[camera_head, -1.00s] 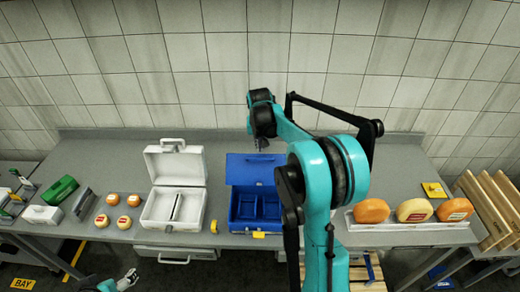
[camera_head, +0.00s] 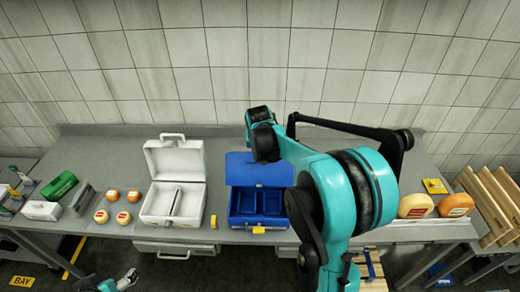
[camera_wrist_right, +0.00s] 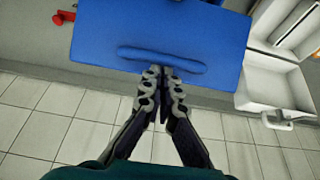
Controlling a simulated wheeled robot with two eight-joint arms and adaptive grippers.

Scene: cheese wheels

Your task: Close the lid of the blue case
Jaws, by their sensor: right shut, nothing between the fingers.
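The blue case (camera_head: 233,222) stands open on the table, its divided inside showing. Its lid (camera_head: 258,168) is raised at the back, partly covered by my right arm. In the right wrist view the lid (camera_wrist_right: 200,30) is a broad blue panel with a raised handle (camera_wrist_right: 162,58). My right gripper (camera_wrist_right: 162,74) is shut and empty, its fingertips at the lid beside the handle; I cannot tell whether they touch it. In the head view the right fingers are hidden behind my arm. Part of my left gripper (camera_head: 126,279) shows at the bottom left, too small to read.
An open white case (camera_head: 150,212) stands left of the blue one. Small cheeses (camera_head: 123,217) and a green box (camera_head: 59,186) lie farther left. Large cheese wheels (camera_head: 416,206) stand on the right, near wooden racks (camera_head: 490,205). A tiled wall (camera_head: 230,60) closes off the back.

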